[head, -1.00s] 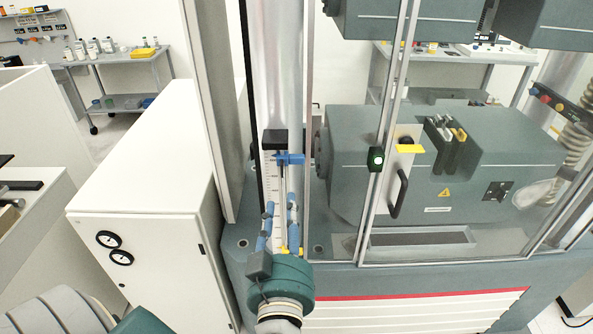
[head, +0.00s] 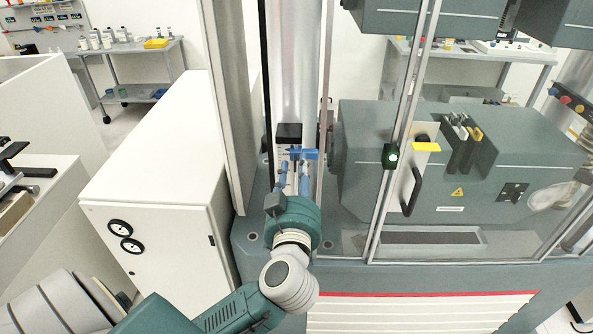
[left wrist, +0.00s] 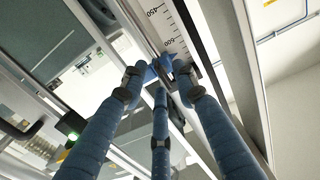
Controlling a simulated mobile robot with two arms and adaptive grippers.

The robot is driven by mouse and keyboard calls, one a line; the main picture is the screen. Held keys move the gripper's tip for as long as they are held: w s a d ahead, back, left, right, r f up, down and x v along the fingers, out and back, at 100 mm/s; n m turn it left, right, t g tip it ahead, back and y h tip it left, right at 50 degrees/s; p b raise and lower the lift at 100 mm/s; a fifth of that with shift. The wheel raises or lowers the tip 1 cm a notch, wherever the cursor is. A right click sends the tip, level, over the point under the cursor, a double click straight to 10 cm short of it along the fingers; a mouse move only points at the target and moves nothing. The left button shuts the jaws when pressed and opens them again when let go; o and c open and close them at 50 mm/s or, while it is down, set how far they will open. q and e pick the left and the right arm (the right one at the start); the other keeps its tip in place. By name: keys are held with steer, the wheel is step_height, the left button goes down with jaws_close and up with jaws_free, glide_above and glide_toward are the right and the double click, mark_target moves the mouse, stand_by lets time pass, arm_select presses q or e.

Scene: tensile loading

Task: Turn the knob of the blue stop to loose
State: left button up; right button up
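The blue stop (head: 304,153) sits on the upright scale behind the machine's front frame, just below a black block. In the left wrist view the stop (left wrist: 165,64) shows between the fingertips, partly hidden by them; its knob cannot be made out clearly. My left gripper (head: 291,176) points up and away toward the stop, its blue fingers just below and in front of it. The left wrist view shows the fingers of this gripper (left wrist: 161,74) spread around the stop; I cannot tell whether they touch it. My right gripper is in neither view.
A dark block (head: 289,133) sits above the stop. A clear door with a metal frame (head: 402,130) and black handle (head: 412,192) stands to the right. A white cabinet (head: 160,165) stands to the left. The gap around the scale is narrow.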

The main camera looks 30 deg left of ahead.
arm_select(q)
steer(key=shift+c, duration=0.5)
jaws_close()
